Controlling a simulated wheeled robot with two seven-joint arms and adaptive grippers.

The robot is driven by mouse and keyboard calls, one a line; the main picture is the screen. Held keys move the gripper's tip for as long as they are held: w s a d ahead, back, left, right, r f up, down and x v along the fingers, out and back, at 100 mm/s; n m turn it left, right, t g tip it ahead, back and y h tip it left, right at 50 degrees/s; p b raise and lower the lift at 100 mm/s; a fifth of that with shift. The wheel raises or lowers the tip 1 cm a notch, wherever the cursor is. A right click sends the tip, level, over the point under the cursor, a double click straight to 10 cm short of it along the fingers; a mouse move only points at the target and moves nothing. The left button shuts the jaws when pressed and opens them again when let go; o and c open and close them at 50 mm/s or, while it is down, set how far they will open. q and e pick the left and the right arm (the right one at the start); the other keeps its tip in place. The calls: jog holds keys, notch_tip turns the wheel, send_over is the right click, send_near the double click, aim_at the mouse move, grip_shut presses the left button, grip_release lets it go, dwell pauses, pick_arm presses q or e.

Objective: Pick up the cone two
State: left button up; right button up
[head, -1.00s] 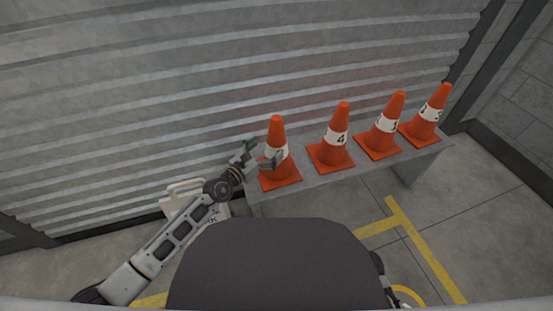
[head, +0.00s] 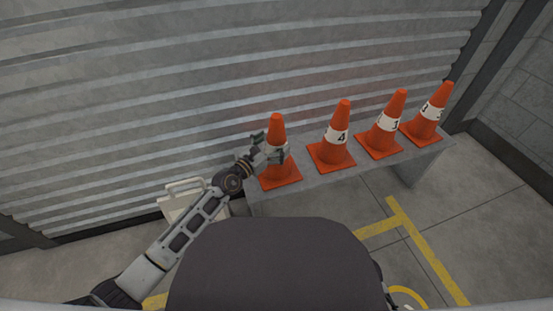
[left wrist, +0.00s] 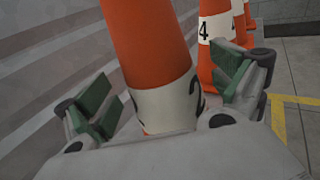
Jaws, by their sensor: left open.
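The cone two (head: 277,130) is orange with a white band and stands upright at the left end of a grey bench. In the left wrist view, the cone (left wrist: 146,40) rises between my open fingers, and part of a "2" shows on its band. My left gripper (head: 270,148) is open around the cone at band height. Its green-padded fingers (left wrist: 165,98) sit on both sides of the cone, with a gap visible at the left. The cone's lower part is hidden by the gripper in the wrist view. My right gripper is not in view.
The cone marked 4 (head: 337,138) stands just right, then a cone marked 1 (head: 387,128) and another cone (head: 428,117). They share the grey bench (head: 325,186). A corrugated metal wall (head: 180,90) is close behind.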

pick_arm(q)
jog(key=shift+x, duration=0.9)
jog(key=shift+r, duration=0.1)
jog(key=c, duration=1.9)
